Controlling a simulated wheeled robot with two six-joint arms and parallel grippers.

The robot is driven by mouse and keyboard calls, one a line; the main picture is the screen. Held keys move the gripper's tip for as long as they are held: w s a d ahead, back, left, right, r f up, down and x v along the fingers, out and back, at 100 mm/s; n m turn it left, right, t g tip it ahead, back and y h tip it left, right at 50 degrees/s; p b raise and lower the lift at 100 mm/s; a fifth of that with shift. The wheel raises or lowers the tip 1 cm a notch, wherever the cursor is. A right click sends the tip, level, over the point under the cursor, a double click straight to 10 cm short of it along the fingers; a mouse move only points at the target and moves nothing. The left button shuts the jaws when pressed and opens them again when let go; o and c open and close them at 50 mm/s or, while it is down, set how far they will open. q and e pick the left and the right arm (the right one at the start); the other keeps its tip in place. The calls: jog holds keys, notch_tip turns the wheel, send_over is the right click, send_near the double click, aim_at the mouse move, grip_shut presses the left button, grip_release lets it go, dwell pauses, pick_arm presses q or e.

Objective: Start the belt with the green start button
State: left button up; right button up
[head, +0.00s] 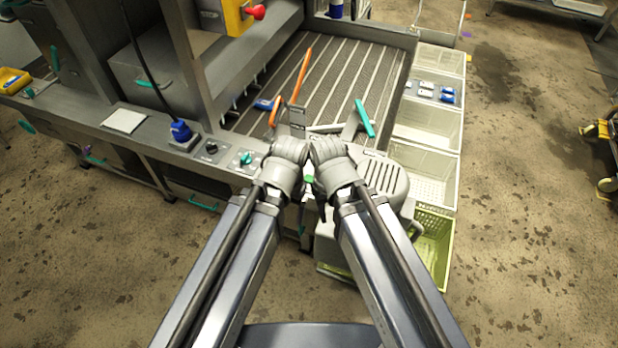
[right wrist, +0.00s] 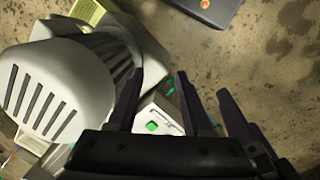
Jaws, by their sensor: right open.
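The green start button (head: 308,180) shows as a small green patch between my two wrists, low in the head view. In the right wrist view the green button (right wrist: 152,127) sits on a small white panel (right wrist: 163,112), beside dark gripper fingers. My right gripper (head: 331,166) is open and empty, close to the button; I cannot tell whether it touches. The slatted belt (head: 345,72) lies beyond my grippers.
A grey slotted motor housing (head: 384,178) stands just right of my right gripper. A teal knob (head: 246,158) is left of my left gripper. An orange-handled tool (head: 303,76) and a teal-handled tool (head: 364,118) lie beyond. White crates (head: 424,163) line the right side; a red button (head: 257,12) is above.

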grip_shut()
dwell(0.3)
dwell(1.4)
